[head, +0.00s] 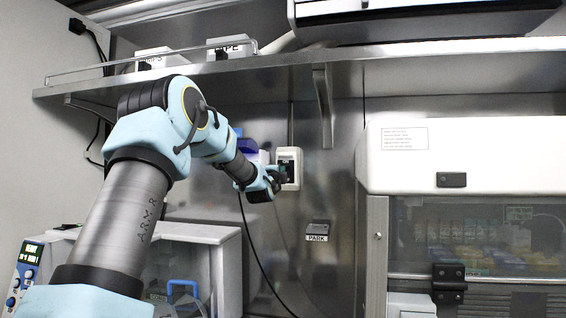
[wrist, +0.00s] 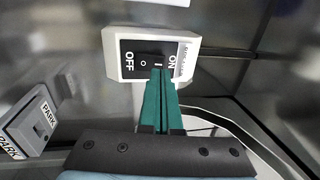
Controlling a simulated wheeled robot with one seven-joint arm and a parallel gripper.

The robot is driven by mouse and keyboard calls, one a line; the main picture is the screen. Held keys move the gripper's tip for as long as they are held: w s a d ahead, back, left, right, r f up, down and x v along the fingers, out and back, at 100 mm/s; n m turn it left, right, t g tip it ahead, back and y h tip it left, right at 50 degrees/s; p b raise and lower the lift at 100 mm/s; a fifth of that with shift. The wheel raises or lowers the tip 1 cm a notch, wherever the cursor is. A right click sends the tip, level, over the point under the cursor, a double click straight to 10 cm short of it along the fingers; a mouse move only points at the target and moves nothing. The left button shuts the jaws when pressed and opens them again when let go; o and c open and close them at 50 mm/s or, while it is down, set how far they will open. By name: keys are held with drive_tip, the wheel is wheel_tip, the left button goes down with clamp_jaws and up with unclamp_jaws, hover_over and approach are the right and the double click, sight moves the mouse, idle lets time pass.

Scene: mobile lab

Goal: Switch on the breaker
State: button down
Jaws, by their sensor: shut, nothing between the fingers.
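The breaker (head: 289,167) is a white box with a dark face on the steel back wall. In the wrist view the breaker (wrist: 118,66) shows a black rocker marked OFF and O on the left, I and ON on the right. My gripper (head: 272,180) is at the breaker's front in the head view. In the wrist view my gripper (wrist: 161,76) has its green fingers together, tips at the I end of the rocker. The tips hide part of the rocker, so I cannot tell whether they touch it or which way it is tilted.
A PARK holder (head: 317,232) is on the wall below right; it also shows in the wrist view (wrist: 35,122). A steel shelf (head: 330,60) with a bracket runs above. A white cabinet (head: 460,180) stands right. A clear-fronted box (head: 205,245) is below my arm.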

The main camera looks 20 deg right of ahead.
drive_tip(key=shift+p+x, duration=0.7)
drive_tip(key=shift+x, duration=0.7)
